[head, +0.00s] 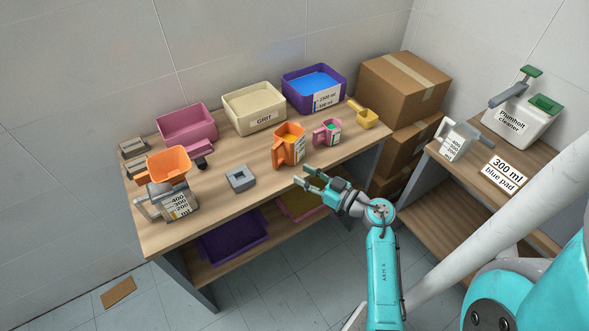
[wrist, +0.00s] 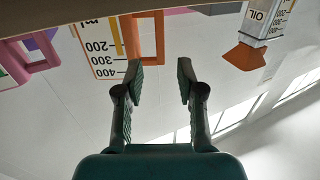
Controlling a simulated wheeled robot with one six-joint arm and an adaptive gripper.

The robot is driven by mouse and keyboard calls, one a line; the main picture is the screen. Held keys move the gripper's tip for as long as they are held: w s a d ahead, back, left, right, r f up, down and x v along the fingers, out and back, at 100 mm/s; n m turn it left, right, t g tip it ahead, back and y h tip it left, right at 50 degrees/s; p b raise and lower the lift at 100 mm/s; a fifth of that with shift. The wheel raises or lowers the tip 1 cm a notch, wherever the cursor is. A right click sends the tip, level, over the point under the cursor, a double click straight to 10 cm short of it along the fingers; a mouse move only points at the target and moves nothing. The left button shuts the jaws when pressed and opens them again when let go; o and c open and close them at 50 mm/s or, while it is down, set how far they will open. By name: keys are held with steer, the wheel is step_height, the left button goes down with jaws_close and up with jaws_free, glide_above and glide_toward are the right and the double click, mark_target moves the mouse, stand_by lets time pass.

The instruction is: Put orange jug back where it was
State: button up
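The orange jug (head: 286,148) stands upright on the wooden table, with yellow contents and a white scale label. My gripper (head: 304,175) is open and empty, in front of the jug near the table's front edge. In the wrist view, which appears upside down, the jug's orange handle (wrist: 159,36) and its scale label (wrist: 97,48) lie ahead of my open fingertips (wrist: 160,70). The handle is not between the fingers. The jug's base is out of the wrist view.
A pink jug (head: 327,132) stands close right of the orange jug, and a yellow scoop (head: 366,118) lies beyond. A grey square block (head: 240,178) sits left. Bins (head: 253,121) line the back.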

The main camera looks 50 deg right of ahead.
steer(key=shift+s, duration=0.45)
steer(key=s+a+r+t, duration=0.2)
steer(key=s+a, duration=0.3)
steer(key=a, duration=0.4)
steer(key=s+a+r+t, duration=0.15)
steer(key=s+a, duration=0.25)
steer(key=a, duration=0.5)
steer(key=s+a+g+h, duration=0.1)
steer(key=s+a+g, duration=0.2)
steer(key=s, duration=0.7)
steer(key=s+a+m+g, duration=0.1)
steer(key=s+a+g, duration=0.2)
steer(key=s, duration=0.7)
steer(key=shift+s+a+f+g+h, duration=0.15)
steer(key=shift+a+f+g+h, duration=0.1)
steer(key=shift+g+h, duration=0.15)
